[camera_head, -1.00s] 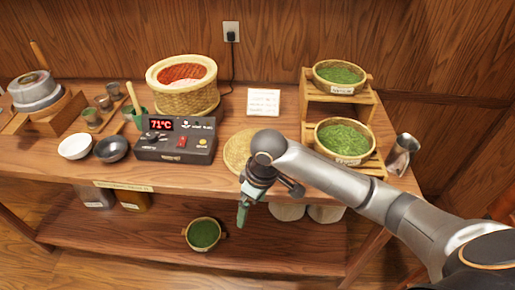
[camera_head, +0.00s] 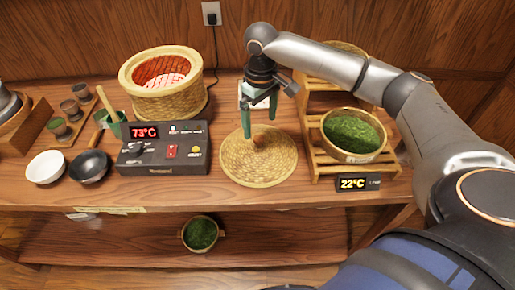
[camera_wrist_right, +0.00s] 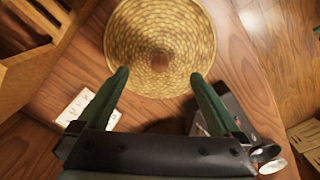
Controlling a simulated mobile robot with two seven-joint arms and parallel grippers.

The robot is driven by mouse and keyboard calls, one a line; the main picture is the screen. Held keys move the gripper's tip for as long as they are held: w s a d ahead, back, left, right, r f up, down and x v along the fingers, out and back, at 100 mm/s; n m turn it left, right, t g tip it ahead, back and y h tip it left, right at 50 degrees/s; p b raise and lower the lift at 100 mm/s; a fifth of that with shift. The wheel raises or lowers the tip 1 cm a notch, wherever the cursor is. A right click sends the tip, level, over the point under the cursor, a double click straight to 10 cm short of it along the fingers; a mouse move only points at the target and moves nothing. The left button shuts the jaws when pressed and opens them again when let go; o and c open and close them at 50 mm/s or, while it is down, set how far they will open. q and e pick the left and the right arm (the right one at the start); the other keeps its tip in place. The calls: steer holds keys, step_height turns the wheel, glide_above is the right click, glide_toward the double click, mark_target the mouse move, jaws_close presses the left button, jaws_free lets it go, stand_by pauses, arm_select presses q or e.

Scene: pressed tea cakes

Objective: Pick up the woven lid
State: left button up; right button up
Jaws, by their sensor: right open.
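The woven lid (camera_head: 240,168) is a round straw-coloured disc with a brown knob at its middle, lying flat on the wooden table. It also shows in the right wrist view (camera_wrist_right: 135,40). My right gripper (camera_head: 261,116) is open and empty, above the lid's far part with its green fingers pointing down. In the right wrist view my right gripper (camera_wrist_right: 158,80) has its two fingers apart, with the lid and knob beyond the tips. My left gripper is not in view.
A woven basket (camera_head: 180,102) with a glowing red inside stands behind the black control box (camera_head: 165,160) reading 73°C. A wooden rack with a bowl of green leaves (camera_head: 352,130) stands right of the lid. White and black bowls sit at left.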

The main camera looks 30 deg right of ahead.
mark_target(260, 138)
steer(key=f, duration=0.7)
steer(key=shift+w+a+f, duration=0.1)
steer(key=shift+w+f, duration=0.1)
steer(key=shift+c, duration=0.2)
steer(key=c, duration=1.2)
steer(key=shift+s, duration=0.1)
steer(key=c, duration=0.3)
steer(key=shift+f, duration=0.1)
jaws_close()
steer(key=shift+s, duration=0.1)
